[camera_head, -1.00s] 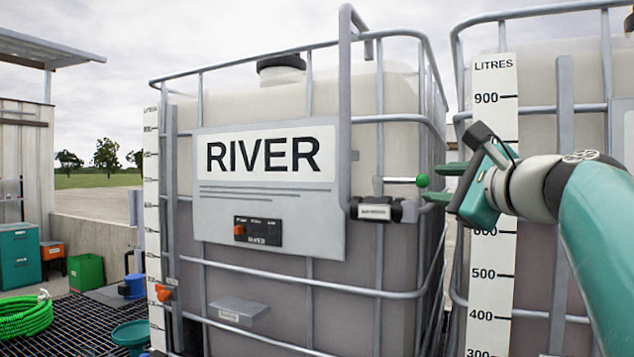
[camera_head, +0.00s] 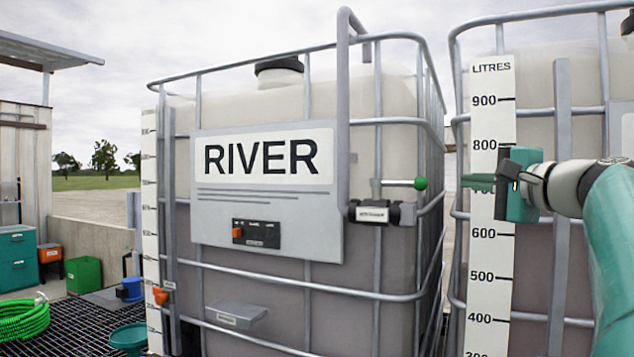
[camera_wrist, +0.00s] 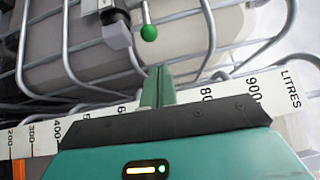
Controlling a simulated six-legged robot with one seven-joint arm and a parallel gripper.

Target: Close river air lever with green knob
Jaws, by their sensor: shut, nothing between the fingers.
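The lever with the green knob (camera_head: 421,183) sits on the right side of the RIVER tank (camera_head: 185,250). Its thin rod runs level to the left from the knob, above a dark labelled valve body (camera_head: 374,212) on a grey pipe. My gripper (camera_head: 466,182) is shut and empty, to the right of the knob and pointing left at about its height, with a gap between. In the wrist view the green knob (camera_wrist: 149,33) hangs at the end of its rod, beyond my shut fingers (camera_wrist: 157,72) and apart from them.
A second tank with a LITRES scale (camera_head: 492,130) stands to the right, behind my gripper. Metal cage bars (camera_head: 432,100) surround the RIVER tank. An orange-switched black panel (camera_head: 256,233) is on its front. A green hose coil (camera_head: 22,320) lies at lower left.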

